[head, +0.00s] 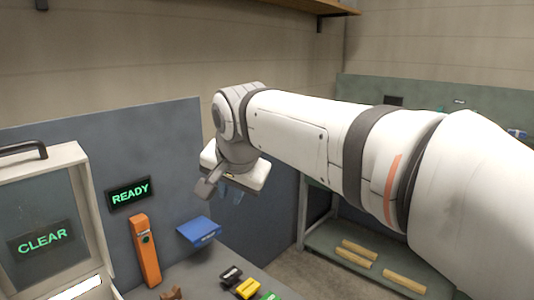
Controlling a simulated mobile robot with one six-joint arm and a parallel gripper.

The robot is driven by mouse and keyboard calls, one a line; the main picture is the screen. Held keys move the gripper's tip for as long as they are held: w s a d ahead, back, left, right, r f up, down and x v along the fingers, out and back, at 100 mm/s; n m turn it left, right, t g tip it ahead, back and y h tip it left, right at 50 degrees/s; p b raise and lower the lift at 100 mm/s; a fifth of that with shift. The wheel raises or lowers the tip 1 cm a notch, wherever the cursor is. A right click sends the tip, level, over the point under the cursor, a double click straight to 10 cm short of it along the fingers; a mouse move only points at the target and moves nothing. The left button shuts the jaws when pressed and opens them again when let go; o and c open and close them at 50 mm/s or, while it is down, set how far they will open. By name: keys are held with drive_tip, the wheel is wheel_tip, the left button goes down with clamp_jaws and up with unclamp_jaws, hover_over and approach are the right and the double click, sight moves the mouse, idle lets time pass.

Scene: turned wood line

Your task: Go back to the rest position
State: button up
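My gripper (231,193) hangs at the end of my white arm, near the middle of the head view. It points down in front of the grey-blue panel (158,165), above and to the right of a blue box (199,232). Its dark bluish fingers are small and partly hidden under the white wrist body. I see nothing held, but the gap between the fingers is too unclear to judge. My arm reaches in from the right edge and hides part of the room behind it.
A case with a raised lid (85,205) stands left, "CLEAR" showing through it. A "READY" sign (130,194), an orange post (144,252), a brown piece (171,294) and yellow block (248,288) are nearby. Wood pieces (404,283) lie on a low green shelf (318,238). A wall shelf (310,6) hangs above.

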drive_tip(key=s+d+f+n+g+h+b, duration=0.1)
drive_tip(key=s+d+f, duration=0.7)
drive_tip(key=d+f, duration=0.3)
drive_tip(key=s+d+f+n+g+h+b, duration=0.1)
drive_tip(key=s+d+f+n, duration=0.1)
drive_tip(key=s+d+f, duration=0.6)
drive_tip(key=d+f, duration=0.3)
drive_tip(key=d, duration=0.1)
drive_tip(key=shift+s+n+g+b, duration=0.3)
drive_tip(key=shift+a+f, duration=0.1)
drive_tip(key=shift+a, duration=0.05)
